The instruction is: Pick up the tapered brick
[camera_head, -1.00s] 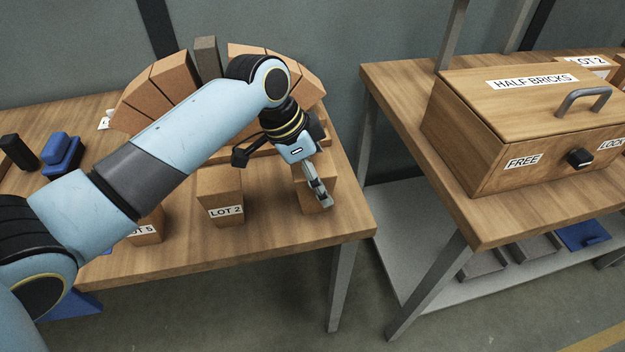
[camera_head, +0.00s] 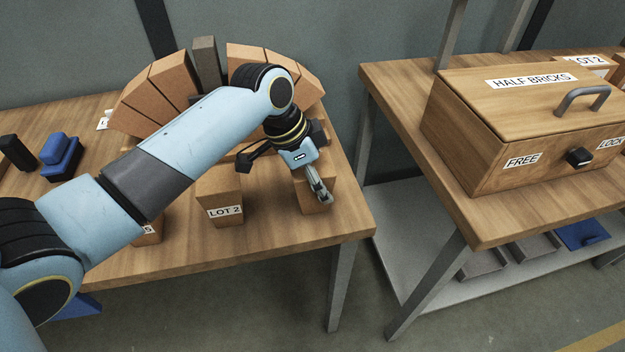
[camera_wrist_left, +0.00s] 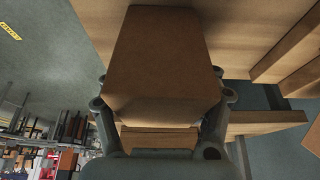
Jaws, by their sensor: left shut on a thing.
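The tapered brick (camera_wrist_left: 160,62) is orange-brown and fills the middle of the left wrist view, with one end wider than the other. My left gripper (camera_wrist_left: 160,112) has its fingers on both sides of it and is shut on it. In the head view the brick (camera_head: 313,199) is at the table's right front corner, partly hidden by my left gripper (camera_head: 320,192). I cannot tell whether it touches the table. My right gripper is in neither view.
A brick labelled LOT 2 (camera_head: 222,194) stands to the left, with another labelled brick (camera_head: 148,231) beyond it. An arch of bricks (camera_head: 172,80) with a grey keystone (camera_head: 206,62) stands behind. A wooden HALF BRICKS box (camera_head: 470,145) is on the right table (camera_head: 395,85), across a gap.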

